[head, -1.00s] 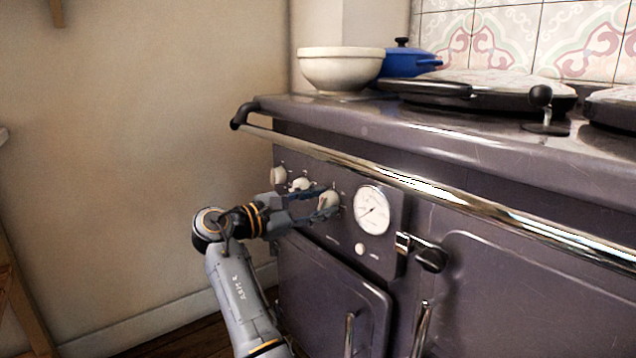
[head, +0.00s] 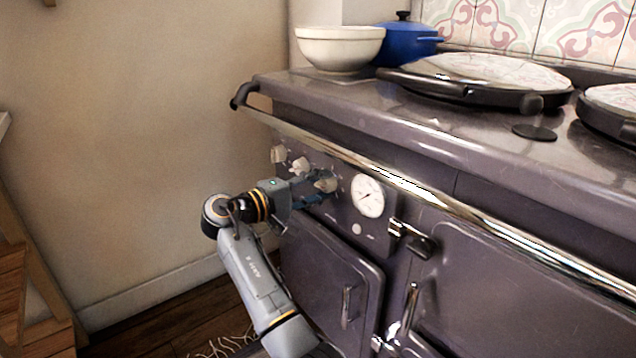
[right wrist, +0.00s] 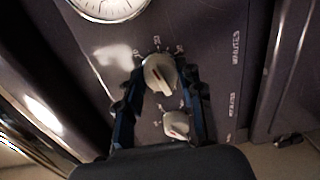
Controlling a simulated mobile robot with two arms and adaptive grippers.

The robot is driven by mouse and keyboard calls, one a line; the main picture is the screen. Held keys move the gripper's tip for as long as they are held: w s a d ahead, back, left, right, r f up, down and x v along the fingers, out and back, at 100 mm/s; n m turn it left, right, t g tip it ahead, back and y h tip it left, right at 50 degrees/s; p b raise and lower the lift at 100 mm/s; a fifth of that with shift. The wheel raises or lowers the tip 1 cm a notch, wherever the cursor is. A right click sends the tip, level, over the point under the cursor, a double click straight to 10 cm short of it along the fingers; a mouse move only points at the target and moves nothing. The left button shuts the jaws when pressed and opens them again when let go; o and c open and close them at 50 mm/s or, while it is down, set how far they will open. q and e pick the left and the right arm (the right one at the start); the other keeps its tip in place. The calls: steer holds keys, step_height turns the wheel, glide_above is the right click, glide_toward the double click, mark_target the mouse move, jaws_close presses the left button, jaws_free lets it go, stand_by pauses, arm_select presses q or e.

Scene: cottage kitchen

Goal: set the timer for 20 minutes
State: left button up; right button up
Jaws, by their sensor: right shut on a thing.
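The range front carries three cream knobs. The one nearest the round dial (head: 327,184) has my right gripper (head: 317,192) at it. In the right wrist view this knob (right wrist: 158,73) sits between the two blue fingertips of my right gripper (right wrist: 162,82), which is shut on it. A pointer line shows on the knob, with small marks around it too small to read. A second knob (right wrist: 176,124) with a red line lies lower between the fingers, apart from the grip. My left gripper is not in view.
A chrome rail (head: 430,192) runs along the range front above the knobs. The white dial (head: 367,196) and a door latch (head: 411,238) are right of the gripper. A cream bowl (head: 340,48) and blue pot (head: 408,44) stand on top. The wall side is clear.

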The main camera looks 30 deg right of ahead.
steer(key=shift+m, duration=2)
steer(key=o, duration=1.2)
steer(key=shift+d, duration=0.1)
steer(key=shift+c, duration=0.2)
steer(key=shift+a, duration=0.2)
steer(key=s+a, duration=0.1)
steer(key=a, duration=1)
steer(key=shift+a+r, duration=0.3)
steer(key=shift+a, duration=0.05)
